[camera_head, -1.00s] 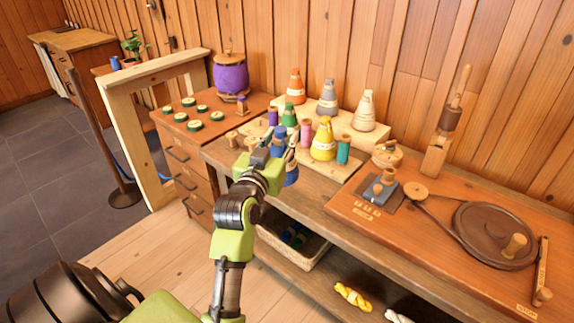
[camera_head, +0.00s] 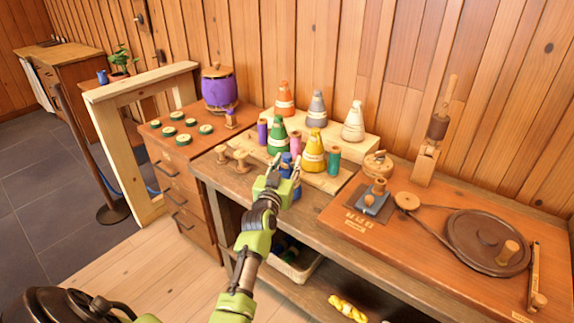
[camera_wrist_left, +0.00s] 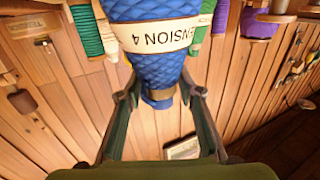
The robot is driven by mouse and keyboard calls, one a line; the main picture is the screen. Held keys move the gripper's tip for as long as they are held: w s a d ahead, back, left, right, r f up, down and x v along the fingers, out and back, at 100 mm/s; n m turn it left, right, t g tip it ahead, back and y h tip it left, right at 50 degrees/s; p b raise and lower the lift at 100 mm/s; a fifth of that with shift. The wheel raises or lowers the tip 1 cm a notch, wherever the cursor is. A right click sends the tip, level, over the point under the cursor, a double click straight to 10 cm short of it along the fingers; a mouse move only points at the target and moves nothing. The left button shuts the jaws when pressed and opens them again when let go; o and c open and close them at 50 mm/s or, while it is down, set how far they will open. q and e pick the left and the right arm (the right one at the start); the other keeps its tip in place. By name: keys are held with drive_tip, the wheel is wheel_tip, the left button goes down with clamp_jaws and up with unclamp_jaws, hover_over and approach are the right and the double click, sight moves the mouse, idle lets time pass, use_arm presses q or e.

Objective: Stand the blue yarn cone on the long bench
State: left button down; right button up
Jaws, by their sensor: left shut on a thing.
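The blue yarn cone (camera_head: 296,187) is held in my left gripper (camera_head: 283,170), at the front of the long bench (camera_head: 312,221). The gripper and arm cover much of it in the head view. In the left wrist view the blue cone (camera_wrist_left: 158,62) sits between the two fingers, which are shut on its narrow end; its white band reads "TENSION 4", upside down in the picture. Whether its base touches the bench cannot be told. My right gripper is out of view.
Green (camera_head: 278,138), yellow (camera_head: 314,152), orange (camera_head: 284,98), grey (camera_head: 317,107) and cream (camera_head: 353,122) cones stand on stepped boards behind. Wooden spools (camera_head: 240,160) stand left. A winder with a dark wheel (camera_head: 487,241) fills the right. Some front bench top is bare.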

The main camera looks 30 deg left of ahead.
use_arm(q)
drive_tip(key=shift+a+f, duration=0.1)
drive_tip(key=shift+f, duration=0.15)
drive_tip(key=c, duration=1.4)
unclamp_jaws()
drive_tip(key=shift+f, duration=0.2)
drive_tip(key=shift+c, duration=0.2)
drive_tip(key=shift+r, duration=0.2)
drive_tip(key=v, duration=1.2)
